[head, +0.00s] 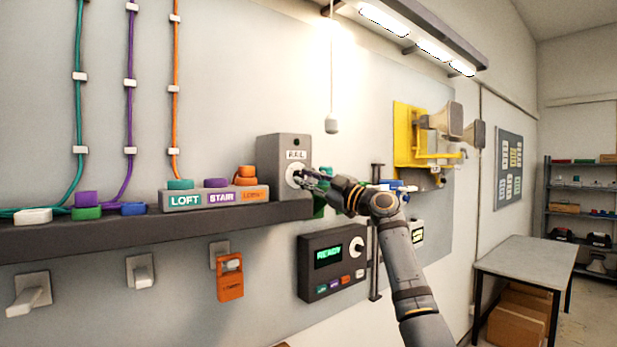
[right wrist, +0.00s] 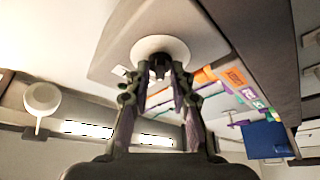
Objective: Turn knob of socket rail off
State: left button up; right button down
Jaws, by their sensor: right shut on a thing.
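A grey box (head: 272,152) with a small white label stands at the right end of the dark wall rail (head: 150,226). Its front has a round white dial (head: 291,172) with a knob. My right gripper (head: 308,178) reaches it from the right and is shut on the knob. In the right wrist view the white dial (right wrist: 172,45) lies right before the fingertips (right wrist: 160,70). The fingers hide most of the knob, so its angle cannot be told. My left gripper is not in view.
A block with LOFT and STAIR labels (head: 213,198) and coloured plugs stands left of the box. A dark panel (head: 332,262) reading READY, with its own knob, hangs below. A pull cord (head: 331,122) hangs above. A table (head: 522,258) stands at the right.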

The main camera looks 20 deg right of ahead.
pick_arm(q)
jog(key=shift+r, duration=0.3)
pick_arm(e)
jog(key=shift+s+d+r+n, duration=0.1)
jog(key=shift+r+n, duration=0.3)
jog(key=shift+n, duration=0.1)
jog(key=c, duration=1.5)
grip_release()
jog(key=o, duration=0.4)
jog(key=shift+w+f, duration=0.2)
jog(key=shift+w, duration=0.05)
jog(key=shift+a+f, duration=0.1)
jog(key=shift+a, duration=0.1)
jog(key=shift+s+d+f, duration=0.1)
jog(key=shift+s+d, duration=0.05)
jog(key=shift+d, duration=0.05)
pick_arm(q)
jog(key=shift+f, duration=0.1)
pick_arm(e)
jog(key=v, duration=1.1)
jog(key=shift+s+d, duration=0.1)
jog(key=shift+s, duration=0.05)
jog(key=shift+d+f, duration=0.1)
